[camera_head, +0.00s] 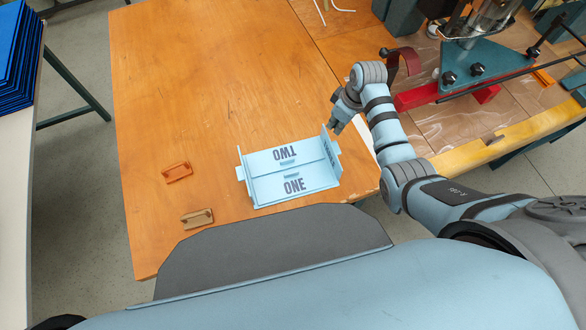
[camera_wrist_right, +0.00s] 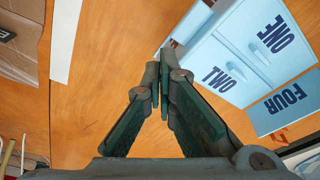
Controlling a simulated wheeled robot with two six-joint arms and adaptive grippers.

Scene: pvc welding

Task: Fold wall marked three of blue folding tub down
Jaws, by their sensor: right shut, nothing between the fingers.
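The light blue folding tub (camera_head: 275,198) stands on the wooden table. Its panels ONE (camera_head: 294,186) and TWO (camera_head: 284,153) lie flat inside. The right wall (camera_head: 328,152) stands up, with lettering too slanted to read clearly; in the right wrist view it is nearly edge-on (camera_wrist_right: 192,25). The opposite wall also stands, and in the right wrist view its face reads FOUR (camera_wrist_right: 284,103). My right gripper (camera_head: 339,124) is shut and empty, by the far right corner of the tub; its fingertips also show in the right wrist view (camera_wrist_right: 160,82). My left gripper is out of view.
An orange bracket (camera_head: 177,172) and a brown bracket (camera_head: 197,218) lie left of the tub. A machine with a teal base (camera_head: 480,62) and red bar (camera_head: 418,96) stands at the right, behind my right arm. The table's far left is clear.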

